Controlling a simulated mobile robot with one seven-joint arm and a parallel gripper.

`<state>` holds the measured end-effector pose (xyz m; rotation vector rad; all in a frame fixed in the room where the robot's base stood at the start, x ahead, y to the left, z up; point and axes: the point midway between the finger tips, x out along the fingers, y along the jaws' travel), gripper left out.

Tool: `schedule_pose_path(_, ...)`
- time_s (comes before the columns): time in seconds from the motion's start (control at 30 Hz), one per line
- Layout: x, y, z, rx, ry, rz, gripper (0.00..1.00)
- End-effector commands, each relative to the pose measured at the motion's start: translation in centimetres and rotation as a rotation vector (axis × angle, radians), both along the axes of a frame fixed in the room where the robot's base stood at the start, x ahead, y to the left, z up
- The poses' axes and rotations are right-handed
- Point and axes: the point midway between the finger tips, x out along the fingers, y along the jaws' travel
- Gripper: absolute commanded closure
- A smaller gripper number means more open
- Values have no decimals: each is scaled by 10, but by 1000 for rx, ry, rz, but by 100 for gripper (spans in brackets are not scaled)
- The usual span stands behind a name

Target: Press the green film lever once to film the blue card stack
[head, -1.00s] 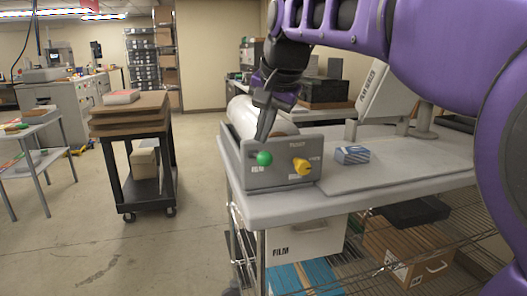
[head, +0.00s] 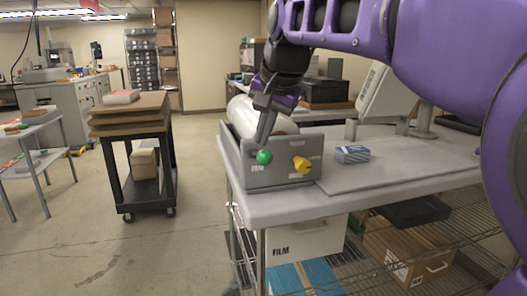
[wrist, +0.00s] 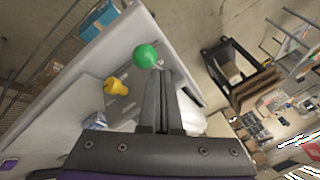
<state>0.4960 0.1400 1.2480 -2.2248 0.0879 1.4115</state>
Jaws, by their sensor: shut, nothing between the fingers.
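The green film lever (head: 264,157) has a round green knob and sits on the grey control panel (head: 284,176) at the front left of the laminator table. It also shows in the wrist view (wrist: 146,55), just beyond my fingertips. My gripper (head: 263,143) is shut and empty, pointing down with its tips just above or at the green knob; I cannot tell whether they touch. In the wrist view my fingers (wrist: 163,72) are together. The blue card stack (head: 352,155) lies on the table to the right of the panel.
A yellow knob (head: 302,166) sits on the panel right of the green one. A white film roll (head: 250,115) is behind the panel. A box marked FILM (head: 300,240) stands on the shelf below. A black cart (head: 145,170) stands left across clear floor.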

Motion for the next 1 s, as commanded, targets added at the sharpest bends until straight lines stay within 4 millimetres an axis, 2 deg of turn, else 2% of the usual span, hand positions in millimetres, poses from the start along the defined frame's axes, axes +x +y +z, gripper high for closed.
schedule_pose_path(1.0,-2,-1,-9,-1,1,0,100)
